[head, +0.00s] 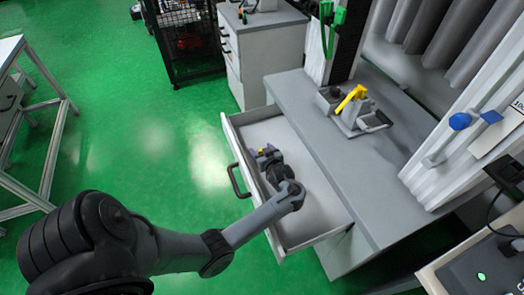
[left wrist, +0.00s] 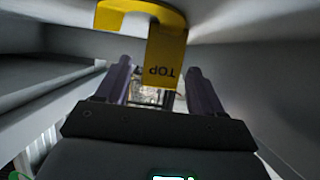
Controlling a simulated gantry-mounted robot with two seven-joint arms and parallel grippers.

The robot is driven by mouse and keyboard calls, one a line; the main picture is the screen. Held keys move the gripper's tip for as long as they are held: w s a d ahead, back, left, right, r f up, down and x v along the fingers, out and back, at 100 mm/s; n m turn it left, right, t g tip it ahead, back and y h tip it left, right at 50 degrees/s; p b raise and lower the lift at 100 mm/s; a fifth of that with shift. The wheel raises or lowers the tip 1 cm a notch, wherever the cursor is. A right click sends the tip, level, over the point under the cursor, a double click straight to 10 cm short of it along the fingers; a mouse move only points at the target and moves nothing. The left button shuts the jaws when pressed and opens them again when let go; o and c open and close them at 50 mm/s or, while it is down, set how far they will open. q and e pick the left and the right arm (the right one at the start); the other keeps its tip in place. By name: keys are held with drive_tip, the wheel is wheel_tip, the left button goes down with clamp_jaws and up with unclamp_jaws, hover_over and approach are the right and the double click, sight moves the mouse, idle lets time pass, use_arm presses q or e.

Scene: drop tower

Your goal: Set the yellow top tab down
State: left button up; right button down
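The yellow top tab (left wrist: 165,55) is a bent yellow piece with the word TOP upside down on its face. In the left wrist view its lower part is between the two purple fingers of my left gripper (left wrist: 160,75). A gap shows between the tab and the left finger; the right finger looks very close to it. In the head view my left gripper (head: 262,152) is inside the open drawer (head: 283,243), with a small bit of yellow at its fingers. Whether the tab touches the drawer floor is hidden. My right gripper is not in view.
The grey bench (head: 325,140) stands right of the drawer. On it is a grey fixture (head: 352,120) with a yellow part (head: 351,97) on top. The drawer has low walls and a black handle (head: 236,181). Its near end looks clear.

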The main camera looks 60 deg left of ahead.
use_arm(q)
drive_tip(key=shift+r, duration=0.25)
drive_tip(key=shift+d+r+p, duration=0.1)
drive_tip(key=shift+d+p, duration=0.2)
drive_tip(key=p+v, duration=0.4)
drive_tip(key=v, duration=0.5)
drive_tip(key=shift+s+d+r, duration=0.1)
drive_tip(key=shift+d+r, duration=0.05)
drive_tip(key=shift+d, duration=0.2)
drive_tip(key=shift+p+v, duration=0.3)
drive_tip(key=shift+v, duration=0.5)
